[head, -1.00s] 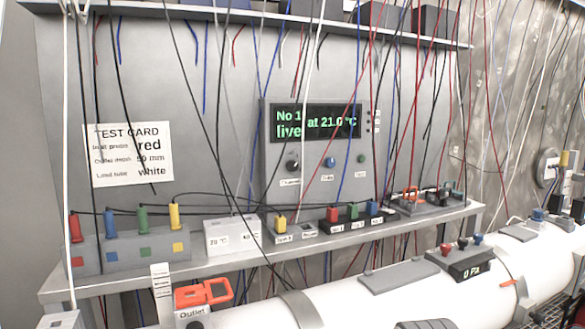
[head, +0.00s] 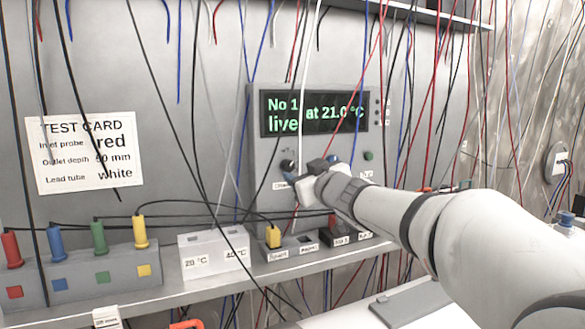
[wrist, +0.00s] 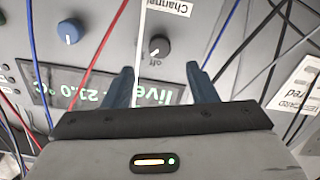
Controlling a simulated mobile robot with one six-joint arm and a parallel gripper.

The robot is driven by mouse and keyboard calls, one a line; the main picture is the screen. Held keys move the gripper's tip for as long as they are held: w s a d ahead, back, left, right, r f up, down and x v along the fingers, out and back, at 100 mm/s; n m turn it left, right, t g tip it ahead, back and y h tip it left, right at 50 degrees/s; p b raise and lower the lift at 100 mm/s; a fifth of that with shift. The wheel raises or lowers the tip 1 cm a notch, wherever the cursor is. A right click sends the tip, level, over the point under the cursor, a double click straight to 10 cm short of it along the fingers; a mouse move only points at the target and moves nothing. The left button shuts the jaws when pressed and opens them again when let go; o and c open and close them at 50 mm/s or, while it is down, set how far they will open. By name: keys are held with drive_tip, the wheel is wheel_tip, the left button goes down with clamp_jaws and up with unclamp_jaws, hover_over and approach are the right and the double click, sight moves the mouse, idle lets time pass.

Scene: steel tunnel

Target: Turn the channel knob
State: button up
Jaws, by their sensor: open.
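The channel knob (head: 287,166) is a small black dial low on the left of the grey display panel. In the wrist view, which is upside down, the channel knob (wrist: 160,47) lies just beyond and between my fingertips, close to an "off" mark and a "Channel" label. My gripper (head: 304,173) is in front of the panel beside the knob. I cannot tell whether a finger touches the knob. The display (head: 314,113) reads "No 1 live at 21.0 °C".
A blue knob (wrist: 70,31) is beside the channel knob. Hanging wires and a white cord (wrist: 140,45) cross the panel close to my fingers. A shelf (head: 120,300) with coloured plugs and small boxes runs below.

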sight(289, 166)
drive_tip(key=x, duration=0.6)
drive_tip(key=shift+w+a+f, duration=0.1)
drive_tip(key=shift+w, duration=0.05)
drive_tip(key=c, duration=0.9)
drive_tip(key=shift+c, duration=0.4)
